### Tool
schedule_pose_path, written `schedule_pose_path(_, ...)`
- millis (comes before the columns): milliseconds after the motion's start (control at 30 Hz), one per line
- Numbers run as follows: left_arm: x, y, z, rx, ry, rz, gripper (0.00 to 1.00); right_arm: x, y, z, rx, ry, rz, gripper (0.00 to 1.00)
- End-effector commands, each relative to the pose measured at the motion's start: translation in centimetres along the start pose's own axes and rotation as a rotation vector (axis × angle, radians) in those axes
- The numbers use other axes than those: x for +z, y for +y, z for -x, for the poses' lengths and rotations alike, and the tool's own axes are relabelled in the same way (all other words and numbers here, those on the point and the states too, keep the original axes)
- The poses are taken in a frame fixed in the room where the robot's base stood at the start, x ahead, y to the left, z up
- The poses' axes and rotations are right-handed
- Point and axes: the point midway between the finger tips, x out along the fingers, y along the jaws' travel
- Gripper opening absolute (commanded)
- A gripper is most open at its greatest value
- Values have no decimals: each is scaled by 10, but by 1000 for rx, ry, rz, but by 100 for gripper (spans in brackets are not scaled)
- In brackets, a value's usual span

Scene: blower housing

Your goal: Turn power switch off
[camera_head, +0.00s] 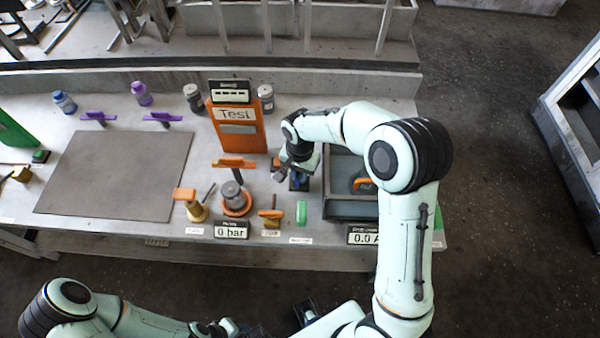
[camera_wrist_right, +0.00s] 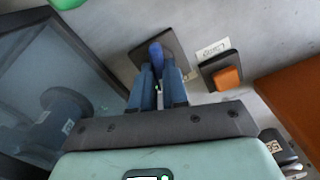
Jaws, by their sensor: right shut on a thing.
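The switch with a blue lever (camera_wrist_right: 156,55) stands on a dark square plate (camera_wrist_right: 176,42) on the bench. My right gripper (camera_wrist_right: 158,68) is shut on this blue lever, with one finger on each side of it. In the head view, my right gripper (camera_head: 299,178) points down at the bench, just left of the dark tray, and mostly hides the switch. I cannot read any label marking it as the power switch. My left arm crosses the bottom left of the head view; the state of its gripper is unclear there.
An orange button on a black box (camera_wrist_right: 226,78) sits close right of the plate. A dark tray (camera_head: 350,208) stands beside my right gripper. An orange Test panel (camera_head: 236,136), a gauge reading 0 bar (camera_head: 231,230) and a green block (camera_head: 301,213) are nearby.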

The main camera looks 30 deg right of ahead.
Motion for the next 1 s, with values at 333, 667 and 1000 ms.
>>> schedule_pose_path(333, 0, 0, -1, 0, 0, 0, 43, 0, -2, 0, 0, 0, 321, 0)
schedule_pose_path(667, 0, 0, 0, 0, 0, 0, 43, 1, -3, 1, -1, 0, 613, 0)
schedule_pose_path(1000, 0, 0, 0, 0, 0, 0, 43, 1, -4, 1, 0, 1, 810, 0)
